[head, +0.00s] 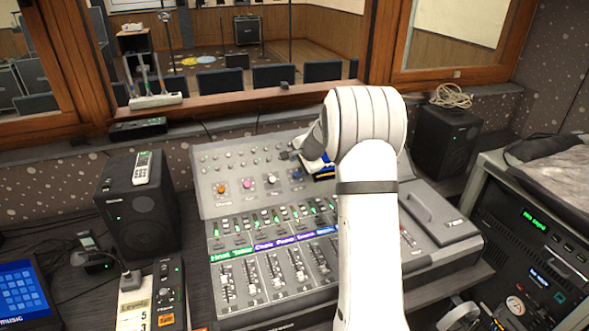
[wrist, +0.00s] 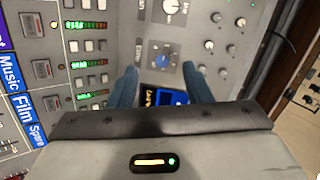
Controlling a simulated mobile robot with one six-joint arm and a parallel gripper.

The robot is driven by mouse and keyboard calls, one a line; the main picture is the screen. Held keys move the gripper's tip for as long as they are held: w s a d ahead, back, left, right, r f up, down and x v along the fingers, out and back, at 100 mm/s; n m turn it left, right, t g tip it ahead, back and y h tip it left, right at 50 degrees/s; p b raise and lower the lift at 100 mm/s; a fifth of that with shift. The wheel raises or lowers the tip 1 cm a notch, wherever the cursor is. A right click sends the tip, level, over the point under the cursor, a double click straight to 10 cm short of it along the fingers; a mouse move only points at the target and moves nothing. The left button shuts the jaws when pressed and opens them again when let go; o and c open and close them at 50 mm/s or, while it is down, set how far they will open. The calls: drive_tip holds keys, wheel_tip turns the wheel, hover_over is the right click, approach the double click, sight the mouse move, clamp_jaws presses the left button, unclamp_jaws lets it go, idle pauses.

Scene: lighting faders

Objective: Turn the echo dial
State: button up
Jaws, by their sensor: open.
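A row of coloured dials sits on the sloped upper panel of the mixing console (head: 212,165): an orange dial (head: 220,188), a pink dial (head: 247,183), a white dial (head: 271,180) and a blue dial (head: 297,174). Their labels are too small to read, so I cannot tell which is echo. In the wrist view the blue dial (wrist: 162,60) lies just ahead of and between the fingertips of my gripper (wrist: 160,67). The gripper is open, with nothing held; contact with the dial cannot be told. The white dial (wrist: 171,6) is at the top edge.
Lit buttons and faders (head: 265,275) fill the lower console. Black speakers (head: 140,215) (head: 446,140) stand on both sides. An equipment rack (head: 535,235) is at right, and the window ledge (head: 240,103) runs behind.

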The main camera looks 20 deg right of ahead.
sight(296, 174)
drive_tip(key=shift+m+t, duration=0.3)
drive_tip(key=shift+m, duration=0.5)
drive_tip(key=w+f, duration=0.2)
drive_tip(key=w+d+f+p, duration=0.1)
drive_tip(key=w+f, duration=0.1)
drive_tip(key=f, duration=0.1)
drive_tip(key=w+d+f+p, duration=0.1)
drive_tip(key=w+f, duration=0.2)
drive_tip(key=shift+w+f, duration=0.1)
drive_tip(key=shift+f, duration=0.15)
drive_tip(key=shift+c, duration=0.6)
clamp_jaws()
